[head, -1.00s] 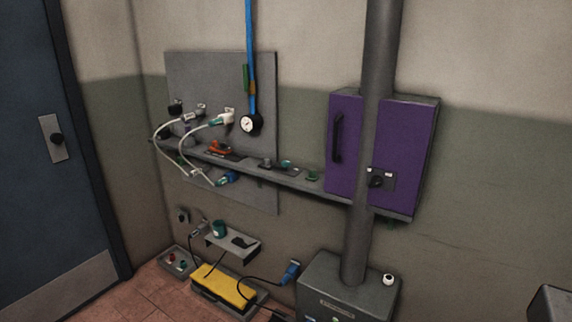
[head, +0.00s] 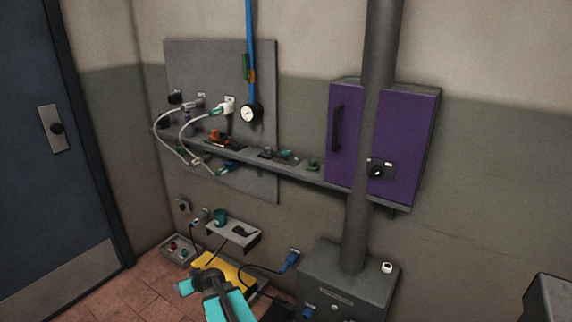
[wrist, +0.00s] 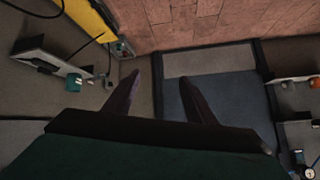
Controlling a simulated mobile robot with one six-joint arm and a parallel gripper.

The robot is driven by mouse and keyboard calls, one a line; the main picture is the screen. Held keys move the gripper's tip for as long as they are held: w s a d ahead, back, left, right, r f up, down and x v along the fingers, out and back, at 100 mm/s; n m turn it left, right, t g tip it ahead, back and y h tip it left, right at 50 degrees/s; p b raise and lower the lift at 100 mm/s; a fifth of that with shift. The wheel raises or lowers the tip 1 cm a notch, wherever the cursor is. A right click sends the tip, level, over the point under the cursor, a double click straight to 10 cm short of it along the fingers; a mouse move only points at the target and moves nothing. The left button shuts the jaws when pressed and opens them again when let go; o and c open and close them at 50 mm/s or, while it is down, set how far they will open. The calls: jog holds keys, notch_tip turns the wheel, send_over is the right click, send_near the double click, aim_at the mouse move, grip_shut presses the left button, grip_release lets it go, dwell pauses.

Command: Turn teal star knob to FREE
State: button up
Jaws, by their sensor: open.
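I cannot single out the teal star knob for certain. A small teal part (head: 287,154) and a green-teal knob-like part (head: 312,165) sit on the long grey wall shelf (head: 262,165) in the head view; their shapes and any FREE mark are too small to read. My gripper (wrist: 160,82) shows in the wrist view with two dark fingers apart and nothing between them. It points toward the floor and the door, away from the shelf. In the head view my teal arm is at the bottom, in front of the yellow box (head: 240,275).
A purple cabinet (head: 410,140) with a black knob hangs right of the shelf, behind a vertical grey pipe (head: 378,45). A small low shelf holds a teal cup (head: 221,216). A grey box (head: 350,285) stands below the pipe.

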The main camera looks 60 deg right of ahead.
jog(key=d+r+m+t+h, duration=0.1)
jog(key=d+r+h, duration=0.2)
jog(key=d+r, duration=0.7)
jog(key=m+g+h, duration=0.2)
jog(key=m+h, duration=0.5)
jog(key=h, duration=0.4)
send_near(286, 154)
jog(key=v, duration=0.2)
jog(key=shift+s+d+f+t+p, duration=0.1)
jog(key=shift+d+f+t+p, duration=0.1)
jog(key=shift+f+t+p, duration=0.15)
jog(key=shift+x, duration=6.9)
jog(key=shift+b, duration=0.3)
grip_shut()
